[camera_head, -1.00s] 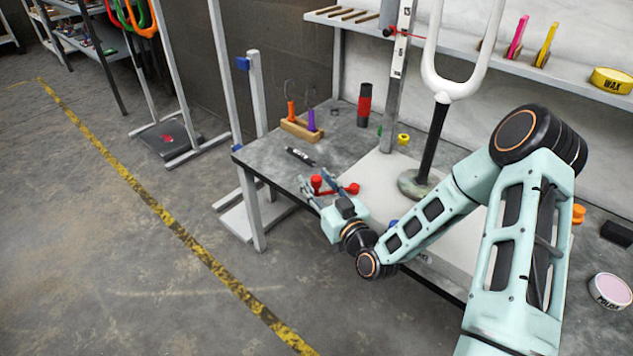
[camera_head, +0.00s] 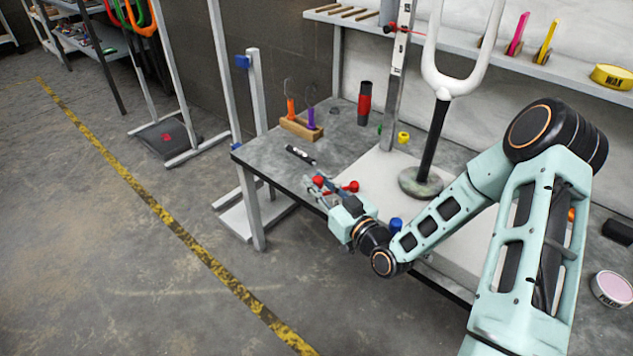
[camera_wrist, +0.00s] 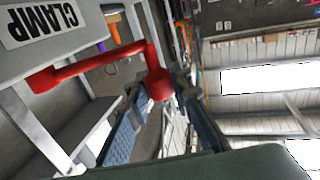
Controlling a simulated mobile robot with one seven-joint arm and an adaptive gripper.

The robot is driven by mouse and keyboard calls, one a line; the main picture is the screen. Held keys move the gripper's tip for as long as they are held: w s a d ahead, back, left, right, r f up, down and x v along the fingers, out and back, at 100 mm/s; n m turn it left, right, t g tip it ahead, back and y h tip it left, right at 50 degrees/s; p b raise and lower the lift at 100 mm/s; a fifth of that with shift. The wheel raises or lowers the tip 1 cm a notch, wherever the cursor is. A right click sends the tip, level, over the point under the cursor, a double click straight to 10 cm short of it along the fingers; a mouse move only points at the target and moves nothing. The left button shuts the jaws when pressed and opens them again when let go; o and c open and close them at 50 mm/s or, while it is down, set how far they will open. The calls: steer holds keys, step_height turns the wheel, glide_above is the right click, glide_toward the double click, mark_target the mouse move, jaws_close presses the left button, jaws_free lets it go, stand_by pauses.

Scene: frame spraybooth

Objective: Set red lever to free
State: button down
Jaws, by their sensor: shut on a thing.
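The red lever (camera_head: 341,188) is on the near edge of the workbench. In the wrist view it is a red bent bar (camera_wrist: 95,63) with a round red knob (camera_wrist: 160,84) at its end. A plate marked CLAMP (camera_wrist: 42,22) is beside it at the upper left. My gripper (camera_head: 319,186) is at the lever's left end. Its two fingers stand on either side of the knob and are shut on it. The exact contact on the knob is partly hidden. No free or locked marking can be read.
A black marker-like item (camera_head: 300,155), a wooden tool holder (camera_head: 301,128) and a black-and-red cylinder (camera_head: 364,104) stand or lie behind. A blue knob (camera_head: 396,224) is near my wrist. Floor at left is clear.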

steer(key=shift+s, duration=0.15)
steer(key=c, duration=1.7)
jaws_free()
steer(key=shift+r, duration=0.15)
step_height(320, 180, up, 10)
steer(key=shift+f, duration=0.1)
steer(key=shift+c, duration=0.5)
